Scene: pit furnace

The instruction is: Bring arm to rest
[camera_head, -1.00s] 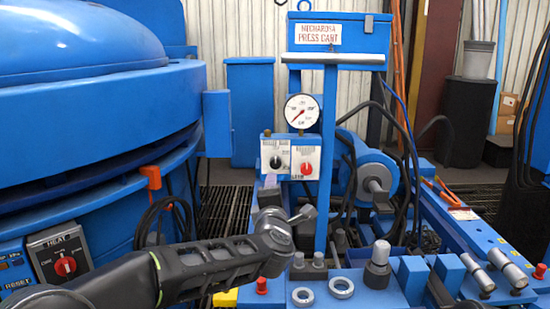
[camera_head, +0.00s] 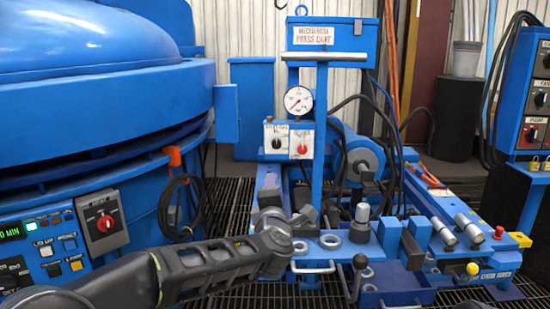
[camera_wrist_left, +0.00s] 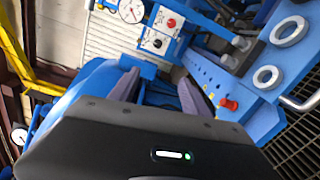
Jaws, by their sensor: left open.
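My left arm reaches in from the lower left of the head view. My left gripper (camera_head: 268,198) is beyond the wrist, in front of the press cart's blue frame, and is partly hidden by my own arm. In the left wrist view the two grey fingers of my left gripper (camera_wrist_left: 156,74) stand apart with nothing held between them. The cart's gauge and knob box show beyond them. My right gripper is not in view.
The blue furnace (camera_head: 90,95) with its control panel (camera_head: 45,245) is at left. The press cart (camera_head: 320,140) stands ahead, its top holding metal rings (camera_head: 330,241) and posts. A control cabinet (camera_head: 533,100) is at right. Grated floor (camera_head: 235,200) shows between furnace and cart.

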